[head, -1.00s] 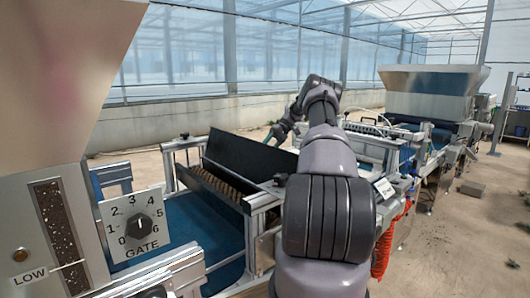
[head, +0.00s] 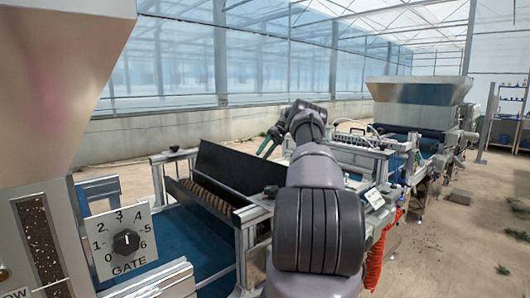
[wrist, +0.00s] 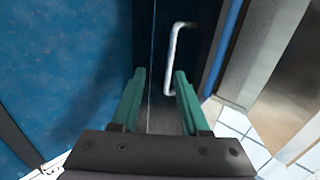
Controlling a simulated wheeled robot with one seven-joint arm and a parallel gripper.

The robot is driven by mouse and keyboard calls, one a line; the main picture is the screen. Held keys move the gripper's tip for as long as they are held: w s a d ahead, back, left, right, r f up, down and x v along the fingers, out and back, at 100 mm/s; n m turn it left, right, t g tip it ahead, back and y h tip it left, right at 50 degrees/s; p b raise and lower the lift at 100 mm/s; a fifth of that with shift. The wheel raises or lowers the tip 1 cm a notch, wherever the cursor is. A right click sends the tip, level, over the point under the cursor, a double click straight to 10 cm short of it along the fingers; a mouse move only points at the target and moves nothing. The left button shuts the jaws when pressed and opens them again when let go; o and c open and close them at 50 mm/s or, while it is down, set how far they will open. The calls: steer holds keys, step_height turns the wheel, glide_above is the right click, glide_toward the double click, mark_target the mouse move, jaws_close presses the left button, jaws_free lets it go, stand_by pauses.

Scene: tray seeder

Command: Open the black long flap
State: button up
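The black long flap (head: 238,168) stands raised and tilted on the seeder frame in the head view, with a row of brown bristles exposed along its left side. My gripper (head: 267,150) is just beyond the flap's upper edge, near its right end. A silvery bar handle (wrist: 171,62) on a dark panel is ahead of the fingers, close to the right one. I cannot tell whether any finger touches it.
A gate dial (head: 126,243) and a metal hopper (head: 70,75) are close on the left. A blue belt (head: 195,240) runs below the flap. A second hopper (head: 420,92) stands at the back right. A red coiled hose (head: 383,250) hangs beside my arm.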

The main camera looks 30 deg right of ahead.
steer(key=shift+v, duration=0.9)
steer(key=shift+w+r, duration=0.1)
steer(key=s+a+r+g+h, duration=0.15)
steer(key=a+r+h, duration=0.25)
steer(key=a+r, duration=0.8)
steer(key=s+a+r+t+h, duration=0.2)
steer(key=s+a+r+h, duration=0.1)
steer(key=s+a+r, duration=0.75)
steer(key=s+a+r+m+t+h, duration=0.1)
steer(key=s+a+t, duration=0.1)
steer(key=s+a, duration=0.35)
steer(key=s+a+r+m+t, duration=0.1)
steer(key=s+a+r+t, duration=0.1)
steer(key=s, duration=0.6)
steer(key=s+a+f+m+t, duration=0.1)
steer(key=s+f+m+t, duration=0.1)
steer(key=s, duration=0.4)
steer(key=s+a+f+m+t, duration=0.2)
steer(key=s+f, duration=0.2)
steer(key=s, duration=0.3)
steer(key=shift+s+a+f, duration=0.2)
steer(key=shift+a+f, duration=0.05)
steer(key=shift+f, duration=0.15)
